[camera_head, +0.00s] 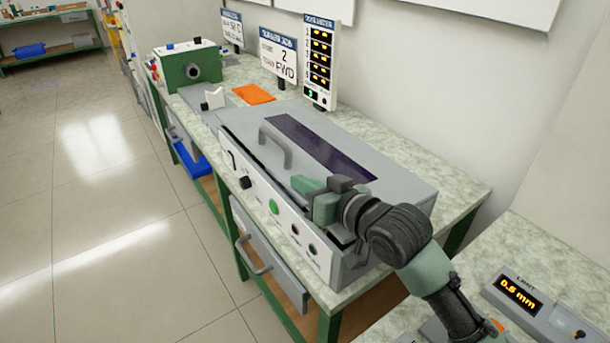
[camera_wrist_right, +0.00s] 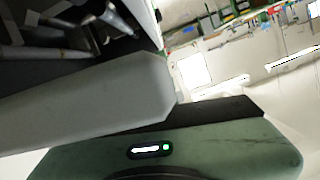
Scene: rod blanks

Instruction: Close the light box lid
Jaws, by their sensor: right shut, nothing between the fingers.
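The light box (camera_head: 292,235) stands on the bench, with knobs and buttons on its white front panel. Its grey lid (camera_head: 390,190) has a bar handle (camera_head: 275,147) and a dark window strip (camera_head: 320,147). The lid lies nearly flat over the box, with a dark gap along its front edge; whether it is fully seated I cannot tell. My right gripper (camera_head: 300,185) is shut and empty at the lid's front right part, right of the handle. Whether it touches the lid is unclear. In the right wrist view, a pale grey slab (camera_wrist_right: 90,105) crosses close to the gripper. My left gripper is out of view.
Beyond the box are an orange mat (camera_head: 254,94), a green machine (camera_head: 190,66) and display signs (camera_head: 278,56) near the wall. A grey drawer (camera_head: 268,268) is below the bench front. A unit reading 0.5 mm (camera_head: 520,292) is at right. The floor at left is clear.

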